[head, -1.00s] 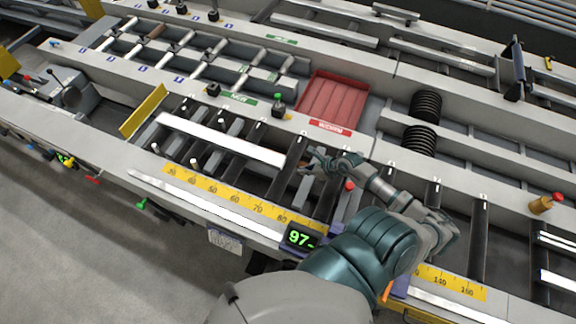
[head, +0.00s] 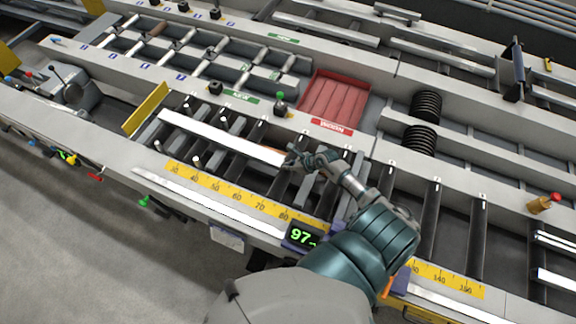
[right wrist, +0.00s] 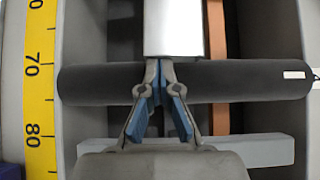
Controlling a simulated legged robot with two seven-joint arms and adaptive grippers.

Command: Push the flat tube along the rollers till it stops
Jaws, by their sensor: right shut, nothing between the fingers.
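The flat tube (head: 215,136) is a long, bright, silvery-white bar lying on the dark rollers, behind the yellow scale. Its near end also shows in the right wrist view (right wrist: 173,28), at the top centre. My right gripper (head: 293,156) is at the tube's right end in the head view. In the right wrist view its fingers (right wrist: 158,68) are shut, their tips meeting right at the tube's near end with nothing between them. I cannot tell whether they touch it. A yellow plate (head: 147,110) stands upright beyond the tube's left end. My left gripper is not in view.
A dark roller (right wrist: 255,80) runs across under the fingers. The yellow scale (head: 240,198) lies along the front rail, with a green-lit display (head: 302,236). A red tray (head: 335,97) is behind the rollers. Several bare rollers lie to the right.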

